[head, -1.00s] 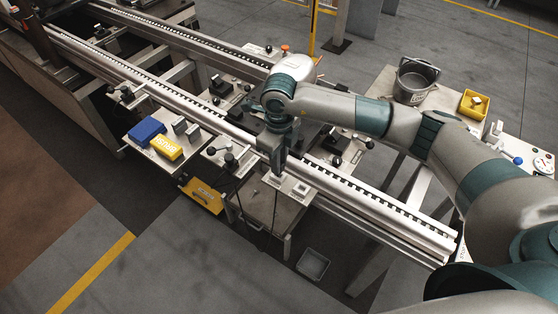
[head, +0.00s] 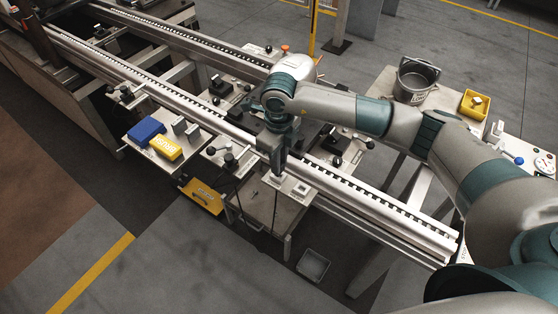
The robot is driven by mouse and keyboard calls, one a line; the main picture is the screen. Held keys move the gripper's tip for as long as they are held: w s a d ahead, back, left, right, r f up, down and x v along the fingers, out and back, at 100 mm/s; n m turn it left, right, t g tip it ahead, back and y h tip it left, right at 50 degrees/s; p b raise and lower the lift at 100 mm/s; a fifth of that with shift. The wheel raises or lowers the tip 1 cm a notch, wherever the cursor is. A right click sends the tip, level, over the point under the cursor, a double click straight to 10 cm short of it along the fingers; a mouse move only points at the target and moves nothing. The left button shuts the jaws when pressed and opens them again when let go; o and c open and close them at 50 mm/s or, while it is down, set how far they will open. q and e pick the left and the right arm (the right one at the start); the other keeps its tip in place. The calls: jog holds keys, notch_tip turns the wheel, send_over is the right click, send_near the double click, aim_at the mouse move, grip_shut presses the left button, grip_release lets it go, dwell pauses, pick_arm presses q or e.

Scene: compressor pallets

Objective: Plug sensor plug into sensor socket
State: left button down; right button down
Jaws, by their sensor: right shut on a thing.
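My right gripper (head: 275,172) comes in from the right and points down over the front rail of the conveyor. It is shut on a small dark piece, which I take to be the sensor plug. The gripper mostly hides it, and a thin dark cable (head: 275,212) hangs below. Just right of the fingertips is a light block with a square fitting (head: 300,189), possibly the sensor socket, on the station's front edge. I cannot tell whether plug and block touch. My left gripper is not in view.
A side shelf (head: 140,133) on the left holds a blue box (head: 146,130) and a yellow box (head: 166,147). Black-knobbed levers (head: 212,151) stand close left of the gripper. A bucket (head: 415,80) and a yellow bin (head: 473,104) stand on the right table.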

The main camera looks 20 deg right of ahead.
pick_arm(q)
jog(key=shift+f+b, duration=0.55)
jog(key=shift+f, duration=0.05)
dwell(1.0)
